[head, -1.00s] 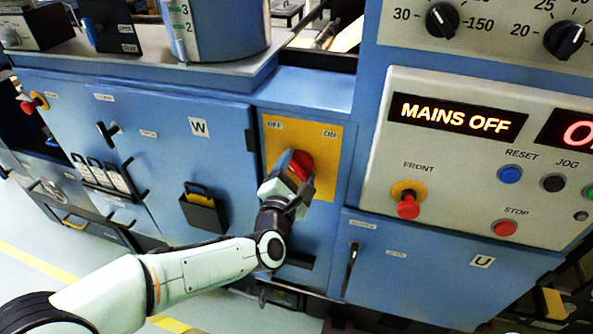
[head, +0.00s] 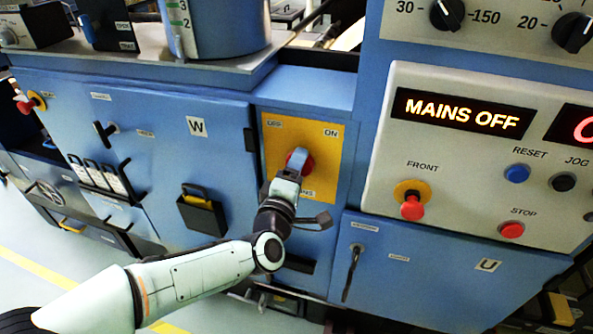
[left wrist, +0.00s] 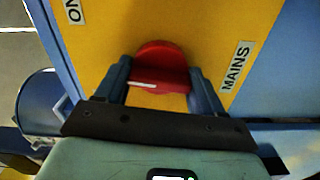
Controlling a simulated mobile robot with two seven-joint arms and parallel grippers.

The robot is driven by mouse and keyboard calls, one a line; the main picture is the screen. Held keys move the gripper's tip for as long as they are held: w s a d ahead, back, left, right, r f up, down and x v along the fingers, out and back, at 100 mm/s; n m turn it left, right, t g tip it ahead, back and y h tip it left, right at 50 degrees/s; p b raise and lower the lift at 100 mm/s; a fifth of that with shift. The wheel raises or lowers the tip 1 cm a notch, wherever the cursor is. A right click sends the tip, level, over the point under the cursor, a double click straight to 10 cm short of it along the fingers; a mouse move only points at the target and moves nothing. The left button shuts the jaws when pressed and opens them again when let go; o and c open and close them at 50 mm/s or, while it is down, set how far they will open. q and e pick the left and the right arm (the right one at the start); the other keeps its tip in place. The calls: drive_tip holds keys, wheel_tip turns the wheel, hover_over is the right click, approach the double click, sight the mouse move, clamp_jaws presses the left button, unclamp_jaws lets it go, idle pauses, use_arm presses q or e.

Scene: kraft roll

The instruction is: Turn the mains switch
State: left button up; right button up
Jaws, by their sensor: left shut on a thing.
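The mains switch is a red knob (head: 308,164) on a yellow plate (head: 328,155) marked OFF at upper left and ON at upper right. My left gripper (head: 295,163) covers much of the knob in the head view. In the left wrist view the red knob (left wrist: 160,62) sits between the two fingers, which are shut on it from both sides. A white stripe shows on the knob there; which label it points to I cannot tell. The display (head: 462,113) reads MAINS OFF. My right gripper is out of view.
The grey control panel (head: 455,165) to the right carries a red FRONT button (head: 411,208), a blue RESET button (head: 516,173) and a red STOP button (head: 511,230). A black holder (head: 203,215) sticks out from the blue cabinet door left of my arm.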

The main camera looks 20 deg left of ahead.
use_arm(q)
drive_tip(key=m, duration=0.3)
drive_tip(key=shift+m, duration=0.3)
drive_tip(key=shift+f+m+p, duration=0.1)
drive_tip(key=shift+m+p, duration=0.55)
drive_tip(key=shift+m, duration=1.15)
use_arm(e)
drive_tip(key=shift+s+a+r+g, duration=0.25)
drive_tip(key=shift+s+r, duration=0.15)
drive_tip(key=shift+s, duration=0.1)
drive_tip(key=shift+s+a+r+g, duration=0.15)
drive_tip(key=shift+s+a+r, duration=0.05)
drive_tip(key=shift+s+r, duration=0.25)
use_arm(q)
drive_tip(key=o, duration=1)
drive_tip(key=shift+o, duration=0.2)
drive_tip(key=shift+s, duration=0.15)
drive_tip(key=s, duration=1.3)
drive_tip(key=shift+a, duration=0.25)
